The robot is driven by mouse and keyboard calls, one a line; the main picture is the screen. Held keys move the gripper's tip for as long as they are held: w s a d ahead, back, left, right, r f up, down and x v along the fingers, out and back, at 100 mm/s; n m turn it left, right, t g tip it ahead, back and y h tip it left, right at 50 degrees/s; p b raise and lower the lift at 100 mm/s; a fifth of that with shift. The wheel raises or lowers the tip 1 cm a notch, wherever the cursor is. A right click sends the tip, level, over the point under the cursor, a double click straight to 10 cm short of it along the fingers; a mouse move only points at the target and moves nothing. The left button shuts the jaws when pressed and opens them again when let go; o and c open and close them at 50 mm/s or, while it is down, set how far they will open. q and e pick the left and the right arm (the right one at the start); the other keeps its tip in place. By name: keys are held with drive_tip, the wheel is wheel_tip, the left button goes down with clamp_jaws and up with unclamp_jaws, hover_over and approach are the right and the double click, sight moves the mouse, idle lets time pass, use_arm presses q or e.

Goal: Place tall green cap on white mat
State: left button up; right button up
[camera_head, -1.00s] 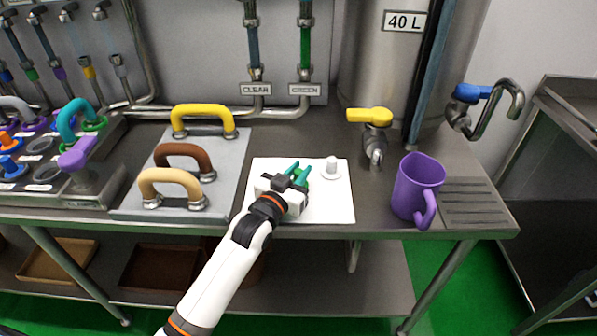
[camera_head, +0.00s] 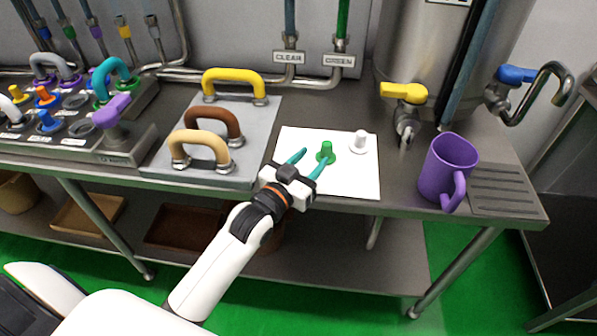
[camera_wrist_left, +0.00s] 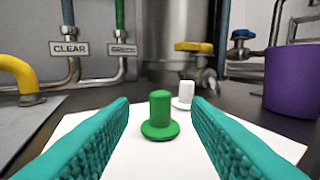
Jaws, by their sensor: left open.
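The tall green cap (camera_head: 326,152) stands upright on the white mat (camera_head: 345,180). In the left wrist view the green cap (camera_wrist_left: 160,117) stands between and beyond the teal fingers, touching neither. My left gripper (camera_head: 308,160) is open and empty, low over the mat's front left part. Its fingers (camera_wrist_left: 160,130) are spread wide in the left wrist view. A white cap (camera_head: 358,142) stands on the mat behind and to the right of the green one; it also shows in the left wrist view (camera_wrist_left: 185,94). My right gripper is not in view.
A purple mug (camera_head: 447,170) stands right of the mat. A grey plate with yellow, brown and tan handles (camera_head: 215,140) lies to the left. A yellow-handled tap (camera_head: 404,93) is behind. A rack with coloured caps (camera_head: 75,120) is at far left.

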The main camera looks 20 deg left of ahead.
use_arm(q)
drive_tip(key=shift+s+a, duration=0.25)
drive_tip(key=shift+s, duration=0.95)
drive_tip(key=shift+s+a, duration=0.2)
drive_tip(key=shift+s, duration=0.95)
